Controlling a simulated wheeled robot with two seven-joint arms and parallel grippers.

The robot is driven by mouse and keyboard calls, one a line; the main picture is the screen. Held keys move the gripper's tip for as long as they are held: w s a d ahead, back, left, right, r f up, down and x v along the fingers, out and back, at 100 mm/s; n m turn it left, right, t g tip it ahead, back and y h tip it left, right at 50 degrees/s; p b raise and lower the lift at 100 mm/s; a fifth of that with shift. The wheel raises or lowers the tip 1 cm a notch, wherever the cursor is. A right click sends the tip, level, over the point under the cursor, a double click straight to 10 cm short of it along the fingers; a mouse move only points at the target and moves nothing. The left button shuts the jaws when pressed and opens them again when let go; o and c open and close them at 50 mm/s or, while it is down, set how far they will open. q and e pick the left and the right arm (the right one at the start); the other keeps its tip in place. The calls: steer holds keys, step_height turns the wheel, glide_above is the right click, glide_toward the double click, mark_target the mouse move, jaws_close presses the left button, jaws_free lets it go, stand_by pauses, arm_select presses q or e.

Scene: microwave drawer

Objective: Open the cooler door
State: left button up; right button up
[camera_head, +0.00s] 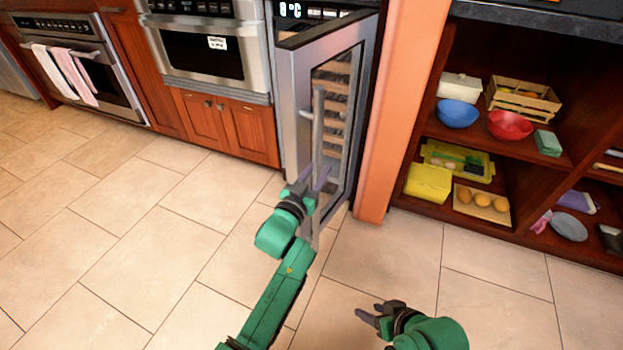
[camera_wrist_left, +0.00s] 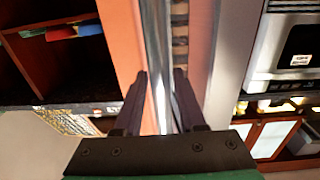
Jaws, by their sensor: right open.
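The cooler door (camera_head: 300,125) is a tall steel-framed glass door, standing partly open at an angle out from its cabinet. Wooden racks show through its glass. Its long vertical bar handle (camera_head: 317,110) is on the front face. My left gripper (camera_head: 316,178) is at the lower part of the handle, its fingers apart. In the left wrist view the handle (camera_wrist_left: 158,50) runs between the two fingers (camera_wrist_left: 160,78), with slight gaps seeming to show beside it. My right gripper (camera_head: 372,312) is open and empty, low over the floor at the right.
An orange post (camera_head: 399,110) stands right of the cooler. Beyond it, shelves hold a blue bowl (camera_head: 458,114), a red bowl (camera_head: 510,125) and a crate (camera_head: 523,101). Ovens and cabinets (camera_head: 225,125) line the left. The tiled floor (camera_head: 120,240) is clear.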

arm_select(q)
steer(key=p+v, duration=0.3)
steer(key=v, duration=1.1)
steer(key=shift+s+p, duration=0.15)
steer(key=shift+p, duration=0.2)
arm_select(e)
steer(key=s+d+r+g+h, duration=0.2)
steer(key=s+d+r+g, duration=0.1)
steer(key=d, duration=0.4)
steer(key=shift+s+r+m+g+h, duration=0.3)
steer(key=shift+s+m+g+h, duration=0.15)
steer(key=shift+s, duration=0.25)
